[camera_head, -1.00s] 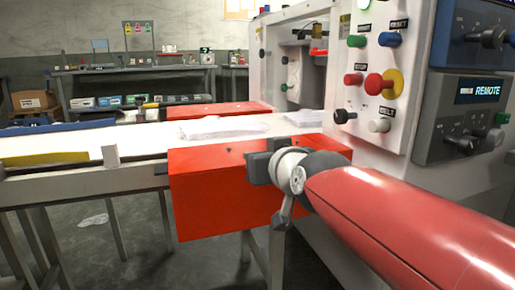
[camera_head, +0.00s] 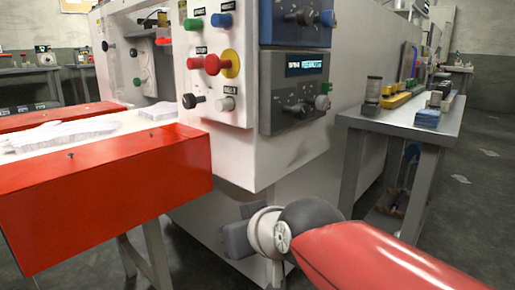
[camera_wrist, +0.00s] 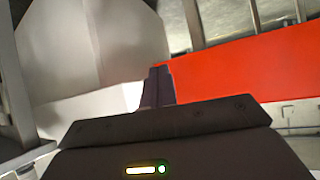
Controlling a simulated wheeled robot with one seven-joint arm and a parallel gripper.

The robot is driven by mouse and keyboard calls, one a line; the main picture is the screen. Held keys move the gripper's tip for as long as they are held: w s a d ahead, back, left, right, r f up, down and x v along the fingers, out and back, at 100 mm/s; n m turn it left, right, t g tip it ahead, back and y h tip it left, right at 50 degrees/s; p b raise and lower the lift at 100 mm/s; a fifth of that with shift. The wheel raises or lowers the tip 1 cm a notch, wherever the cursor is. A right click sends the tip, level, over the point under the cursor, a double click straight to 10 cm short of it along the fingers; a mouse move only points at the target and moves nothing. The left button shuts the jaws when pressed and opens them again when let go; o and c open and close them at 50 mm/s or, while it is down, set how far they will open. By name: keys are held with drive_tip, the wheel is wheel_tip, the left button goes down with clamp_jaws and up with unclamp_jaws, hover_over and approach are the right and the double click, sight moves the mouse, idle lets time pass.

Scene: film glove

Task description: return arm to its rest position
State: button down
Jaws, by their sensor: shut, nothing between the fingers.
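My gripper (camera_head: 236,240) is low in the middle of the head view, in front of the machine's lower body and right of the red box-shaped guard. My red arm reaches it from the lower right corner. In the wrist view the two dark fingers (camera_wrist: 157,82) are together, with nothing held between them. Past them the wrist view shows a red surface (camera_wrist: 240,80) and pale machine panels. The fingertips are hard to make out in the head view.
The white machine has a control panel (camera_head: 222,62) with knobs and buttons. The red guard (camera_head: 110,190) borders the conveyor, where pale film or gloves (camera_head: 65,130) lie. A grey side table (camera_head: 400,122) with several small items stands right. Open floor shows at far right.

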drive_tip(key=s+d+f+m+g+h, duration=0.25)
drive_tip(key=s+d+f, duration=0.35)
drive_tip(key=d, duration=0.4)
drive_tip(key=s+d+f+m+g+h, duration=0.1)
drive_tip(key=s+d+f+m+h, duration=0.3)
drive_tip(key=s+d+f, duration=0.4)
wheel_tip(320, 180, up, 15)
drive_tip(key=w+d+p, duration=0.1)
drive_tip(key=w+p, duration=0.1)
drive_tip(key=p, duration=1.1)
drive_tip(key=shift+n+y, duration=0.25)
